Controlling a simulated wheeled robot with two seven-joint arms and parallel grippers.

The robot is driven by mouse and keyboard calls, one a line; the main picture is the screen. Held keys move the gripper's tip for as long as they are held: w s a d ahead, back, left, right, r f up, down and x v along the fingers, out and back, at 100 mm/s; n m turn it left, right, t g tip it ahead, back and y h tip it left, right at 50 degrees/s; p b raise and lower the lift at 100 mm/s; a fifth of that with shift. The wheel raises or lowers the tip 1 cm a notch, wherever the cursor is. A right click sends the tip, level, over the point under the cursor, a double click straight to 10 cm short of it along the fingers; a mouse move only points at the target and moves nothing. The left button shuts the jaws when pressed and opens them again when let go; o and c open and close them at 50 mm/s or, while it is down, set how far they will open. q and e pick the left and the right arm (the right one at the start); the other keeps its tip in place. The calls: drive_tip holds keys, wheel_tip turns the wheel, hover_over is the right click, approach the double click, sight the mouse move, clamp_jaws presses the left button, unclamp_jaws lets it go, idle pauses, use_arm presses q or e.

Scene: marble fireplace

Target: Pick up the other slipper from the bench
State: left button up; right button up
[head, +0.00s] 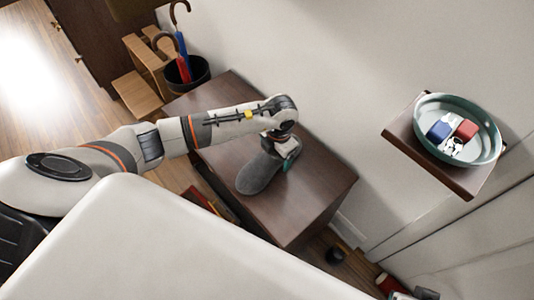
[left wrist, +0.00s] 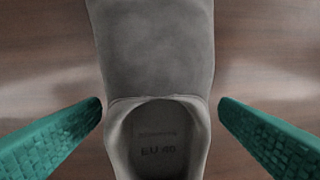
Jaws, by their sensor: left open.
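A grey slipper (head: 259,174) lies on the dark brown wooden bench (head: 312,200). In the left wrist view the slipper (left wrist: 152,50) fills the middle, with its opening toward the bottom and "EU" size lettering on the insole. My left gripper (head: 282,150) is over the slipper's opening end. Its two green fingers (left wrist: 160,115) are open, one on each side of the slipper, with a small gap to either side. Part of the slipper is hidden by the gripper in the head view. My right gripper is not in view.
A wall shelf (head: 463,184) at the right carries a green round tray (head: 428,103) with small blue, red and white items. A black umbrella stand (head: 197,75) is behind the bench. Red items (head: 197,197) show below the bench's left side. The bench top around the slipper is clear.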

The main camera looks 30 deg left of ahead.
use_arm(q)
drive_tip(key=shift+w+f, duration=0.1)
drive_tip(key=shift+f, duration=0.35)
drive_tip(key=shift+r, duration=0.1)
drive_tip(key=c, duration=1.1)
